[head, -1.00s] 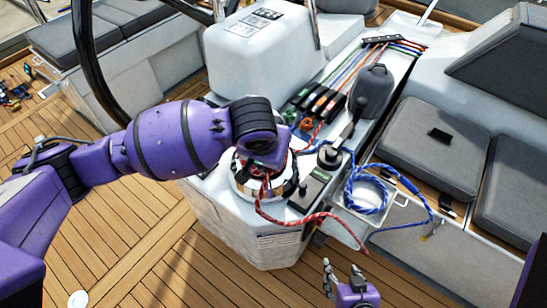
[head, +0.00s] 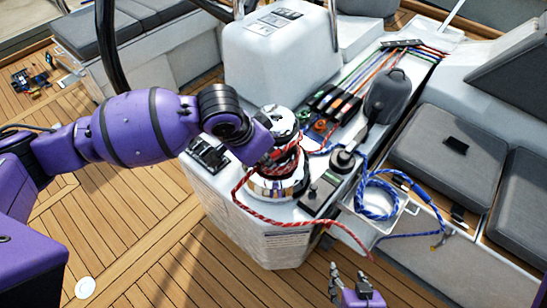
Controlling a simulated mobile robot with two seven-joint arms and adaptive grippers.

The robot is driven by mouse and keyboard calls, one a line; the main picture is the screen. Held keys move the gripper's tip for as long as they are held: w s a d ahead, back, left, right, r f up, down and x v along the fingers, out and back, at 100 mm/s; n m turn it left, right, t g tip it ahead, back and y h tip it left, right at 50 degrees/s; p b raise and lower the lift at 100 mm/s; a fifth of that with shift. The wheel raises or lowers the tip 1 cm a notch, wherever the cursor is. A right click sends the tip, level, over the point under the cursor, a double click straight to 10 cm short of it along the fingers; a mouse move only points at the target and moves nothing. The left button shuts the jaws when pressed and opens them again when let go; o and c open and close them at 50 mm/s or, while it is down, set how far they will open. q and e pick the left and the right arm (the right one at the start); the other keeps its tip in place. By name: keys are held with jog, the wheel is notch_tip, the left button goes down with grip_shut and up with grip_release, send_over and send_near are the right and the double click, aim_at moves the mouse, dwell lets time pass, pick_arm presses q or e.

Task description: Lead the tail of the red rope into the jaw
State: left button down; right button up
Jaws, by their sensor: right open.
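The chrome winch (head: 281,122) stands on the white console. The red rope (head: 290,223) is wound around its drum. The tail rises on the drum's left side to my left gripper, and its other end droops past the console's front edge. My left gripper (head: 268,163) is at the left side of the drum, touching or very near the rope. Its fingers are mostly hidden by its own wrist, so I cannot tell if they are shut. The jaw, near the winch top, is too small to make out. My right gripper (head: 350,278) is open and empty, low in front of the console.
A blue rope (head: 376,198) lies coiled in an open tray right of the winch. The steering wheel rim (head: 108,50) is at upper left.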

pick_arm(q)
jog(key=shift+a, duration=0.25)
pick_arm(e)
jog(key=shift+s+f, duration=0.15)
pick_arm(q)
jog(key=shift+d, duration=0.1)
jog(key=shift+m, duration=0.3)
jog(key=a+m, duration=0.1)
jog(key=a+m+g+b, duration=0.1)
jog(key=shift+w+a+h, duration=0.4)
pick_arm(e)
jog(key=shift+s+f+g, duration=0.3)
jog(key=shift+s+f, duration=0.65)
pick_arm(q)
jog(key=shift+w+m, duration=0.1)
jog(key=shift+m, duration=0.2)
